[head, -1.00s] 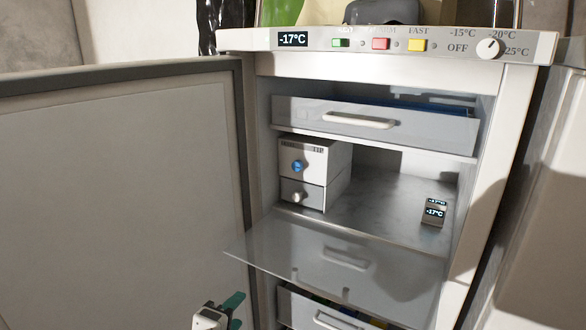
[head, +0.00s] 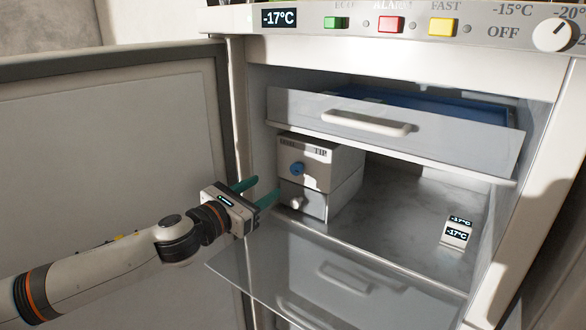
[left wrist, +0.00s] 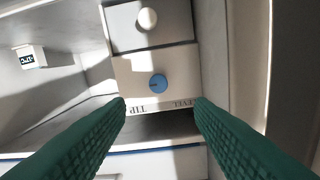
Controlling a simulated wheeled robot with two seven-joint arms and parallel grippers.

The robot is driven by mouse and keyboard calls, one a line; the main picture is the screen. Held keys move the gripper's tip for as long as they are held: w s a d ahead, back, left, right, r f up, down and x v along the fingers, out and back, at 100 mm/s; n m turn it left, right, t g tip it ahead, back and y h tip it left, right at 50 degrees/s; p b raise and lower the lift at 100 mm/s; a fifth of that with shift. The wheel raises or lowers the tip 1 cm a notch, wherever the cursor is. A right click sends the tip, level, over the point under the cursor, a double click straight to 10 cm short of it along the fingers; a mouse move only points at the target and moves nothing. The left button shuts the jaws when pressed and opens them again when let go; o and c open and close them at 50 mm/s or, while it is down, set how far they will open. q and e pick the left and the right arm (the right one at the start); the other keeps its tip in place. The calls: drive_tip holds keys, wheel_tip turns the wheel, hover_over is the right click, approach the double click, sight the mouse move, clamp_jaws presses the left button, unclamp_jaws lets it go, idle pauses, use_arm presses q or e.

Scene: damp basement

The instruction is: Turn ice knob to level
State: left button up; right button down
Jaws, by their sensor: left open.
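The ice maker is a grey-white box (head: 318,165) on the left of the freezer shelf. Its blue ice knob (head: 297,169) sits on the upper front, above a white knob (head: 296,202). The left wrist view is upside down; there the blue knob (left wrist: 158,84) lies between the fingers' lines, with the printed words TIP and LEVEL below it. A dark mark shows on the knob, too small to read surely. My left gripper (head: 263,191) is open and empty, in front of the box and left of the knobs, its green fingers apart from the blue knob.
The open freezer door (head: 110,160) stands at left, behind my left arm. A pulled-out drawer (head: 400,125) hangs above the box, and a clear flap (head: 330,270) juts out below. A small thermometer (head: 457,232) stands on the right of the shelf, which is otherwise clear.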

sight(294, 170)
use_arm(q)
drive_tip(key=p+x, duration=0.1)
drive_tip(key=x, duration=0.6)
drive_tip(key=shift+w+d+p, duration=0.15)
drive_tip(key=shift+d+p, duration=0.15)
drive_tip(key=shift+d, duration=0.05)
drive_tip(key=shift+x, duration=1.1)
drive_tip(key=shift+w+d+f, duration=0.1)
drive_tip(key=shift+w+d, duration=0.05)
drive_tip(key=shift+w, duration=0.1)
drive_tip(key=shift+p, duration=0.3)
drive_tip(key=c, duration=1)
use_arm(e)
drive_tip(key=shift+s+a+r, duration=0.35)
drive_tip(key=shift+r, duration=0.25)
drive_tip(key=shift+s+a+r, duration=0.35)
drive_tip(key=shift+r, duration=0.25)
